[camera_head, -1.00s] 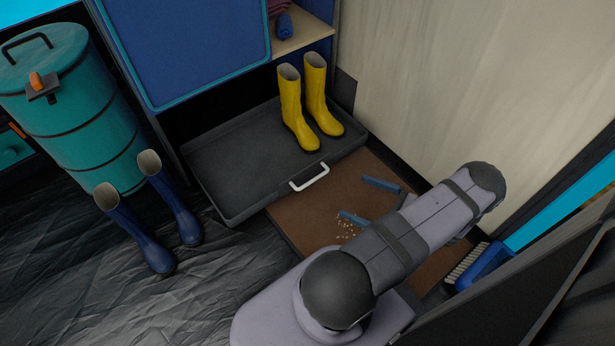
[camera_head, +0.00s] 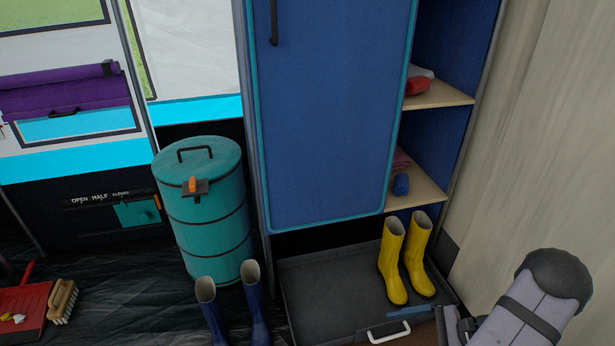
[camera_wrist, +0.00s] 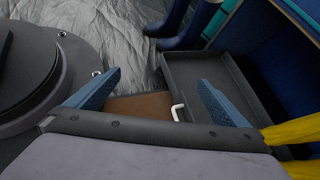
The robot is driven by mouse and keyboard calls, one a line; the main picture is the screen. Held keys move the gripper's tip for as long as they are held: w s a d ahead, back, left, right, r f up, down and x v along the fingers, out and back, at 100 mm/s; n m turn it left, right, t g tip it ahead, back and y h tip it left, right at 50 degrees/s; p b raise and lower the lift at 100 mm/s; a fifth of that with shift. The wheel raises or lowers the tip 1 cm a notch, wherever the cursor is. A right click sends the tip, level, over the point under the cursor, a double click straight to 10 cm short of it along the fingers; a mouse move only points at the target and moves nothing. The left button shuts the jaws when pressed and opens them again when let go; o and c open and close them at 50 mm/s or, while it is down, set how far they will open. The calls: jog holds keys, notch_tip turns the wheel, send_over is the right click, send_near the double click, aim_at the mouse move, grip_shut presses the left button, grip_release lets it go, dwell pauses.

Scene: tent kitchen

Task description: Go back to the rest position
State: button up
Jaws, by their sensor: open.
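My gripper (camera_wrist: 158,82) is open and empty, its two blue fingers spread wide in the wrist view. In the head view it is at the lower right, partly cut off by the bottom edge. One blue finger (camera_head: 411,312) shows there in front of the yellow boots, overlapping the dark tray in the picture. Its height above the tray cannot be told.
A dark pull-out tray (camera_head: 318,298) with a white handle (camera_head: 389,332) holds yellow boots (camera_head: 404,262). Blue boots (camera_head: 230,310) stand left of it, by a teal barrel (camera_head: 205,215). A pale wall (camera_head: 520,150) is at right. A red dustpan (camera_head: 22,305) and brush (camera_head: 62,302) lie far left.

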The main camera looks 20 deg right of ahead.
jog(key=s+a+r+n+g+h+p, duration=0.1)
jog(key=a+r+n+g+h+p, duration=0.15)
jog(key=a+r+n+p, duration=0.6)
jog(key=s+a+r+n+g+h+p, duration=0.1)
jog(key=a+r+n+h+p, duration=0.4)
jog(key=r, duration=0.7)
jog(key=s+a+r+n+g+h+p, duration=0.25)
jog(key=a+r+n+p, duration=0.25)
jog(key=r+n, duration=0.45)
notch_tip(320, 180, up, 39)
jog(key=m+p, duration=0.1)
jog(key=p, duration=3.6)
jog(key=shift+w+d+t, duration=0.25)
jog(key=shift+w+t, duration=0.05)
jog(key=shift+w, duration=0.15)
jog(key=shift+f, duration=0.2)
notch_tip(320, 180, down, 78)
jog(key=b, duration=7.7)
jog(key=shift+r+b, duration=0.2)
jog(key=shift+b, duration=0.1)
